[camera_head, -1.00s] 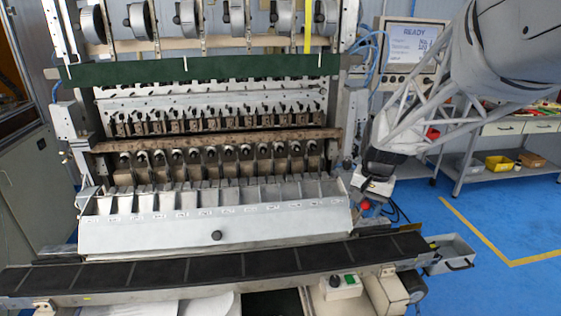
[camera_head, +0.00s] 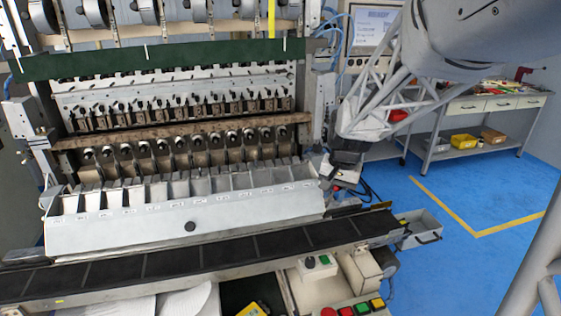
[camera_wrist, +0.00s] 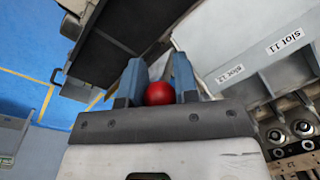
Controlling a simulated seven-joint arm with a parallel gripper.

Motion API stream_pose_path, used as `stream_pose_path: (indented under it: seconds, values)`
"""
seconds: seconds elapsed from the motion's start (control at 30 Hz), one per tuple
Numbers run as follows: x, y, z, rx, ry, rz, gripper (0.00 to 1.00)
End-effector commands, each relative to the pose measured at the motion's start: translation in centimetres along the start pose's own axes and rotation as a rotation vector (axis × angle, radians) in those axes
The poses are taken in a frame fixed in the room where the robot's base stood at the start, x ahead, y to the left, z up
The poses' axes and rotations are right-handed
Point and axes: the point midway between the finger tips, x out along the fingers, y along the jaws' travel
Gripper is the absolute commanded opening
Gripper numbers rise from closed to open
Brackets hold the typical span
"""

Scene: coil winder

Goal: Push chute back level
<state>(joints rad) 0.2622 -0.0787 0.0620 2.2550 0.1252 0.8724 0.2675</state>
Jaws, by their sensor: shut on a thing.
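How the knob joins the chute is hidden.
A dark conveyor belt (camera_head: 215,260) runs along the chute's front. A grey bin (camera_head: 418,232) stands at its right end. Coloured push buttons (camera_head: 345,311) sit at the bottom.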

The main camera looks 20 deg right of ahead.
Motion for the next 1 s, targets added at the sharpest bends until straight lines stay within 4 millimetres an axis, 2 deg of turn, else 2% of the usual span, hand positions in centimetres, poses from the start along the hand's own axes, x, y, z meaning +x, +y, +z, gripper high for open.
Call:
stream_pose_path:
  seconds: [0.43,1.0]
  values:
    - [-0.1,-0.5,-0.8,0.005,-0.054,0.037,0.0]
    - [-0.1,-2.8,-4.0,0.031,-0.308,0.216,0.0]
